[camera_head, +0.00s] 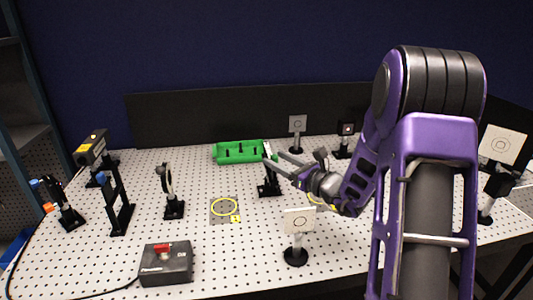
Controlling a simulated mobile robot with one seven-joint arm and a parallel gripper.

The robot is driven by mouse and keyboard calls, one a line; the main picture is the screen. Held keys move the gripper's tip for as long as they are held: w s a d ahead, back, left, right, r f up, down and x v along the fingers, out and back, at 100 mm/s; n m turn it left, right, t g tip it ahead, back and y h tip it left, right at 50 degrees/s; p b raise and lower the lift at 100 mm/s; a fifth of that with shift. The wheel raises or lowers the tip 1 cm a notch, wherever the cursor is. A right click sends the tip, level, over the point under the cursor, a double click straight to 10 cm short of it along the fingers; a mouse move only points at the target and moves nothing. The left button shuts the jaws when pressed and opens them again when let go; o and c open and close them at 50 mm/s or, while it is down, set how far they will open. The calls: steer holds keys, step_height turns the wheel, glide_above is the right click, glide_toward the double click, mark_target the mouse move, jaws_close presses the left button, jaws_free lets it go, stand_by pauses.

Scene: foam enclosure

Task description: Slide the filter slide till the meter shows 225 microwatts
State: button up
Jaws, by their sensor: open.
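My gripper (274,157) reaches in from the right over the middle of the pegboard table. Its fingers are apart, with the tips close to the top of a black post mount (268,188). A pale upright piece (267,150) stands at the top of this mount and may be the filter slide. I cannot tell whether a fingertip touches it. No meter reading can be made out in this view. My arm hides part of the table on the right.
A black box with a red switch (167,265) sits front left. A white target card (299,221) stands in front of my gripper. A lens mount (170,190) and yellow-labelled laser (91,150) are left. A green tray (228,153) lies behind.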

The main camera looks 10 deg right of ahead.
mark_target(269, 155)
steer(key=x, duration=0.5)
steer(key=shift+s+d, duration=0.1)
jaws_close()
stand_by(1.3)
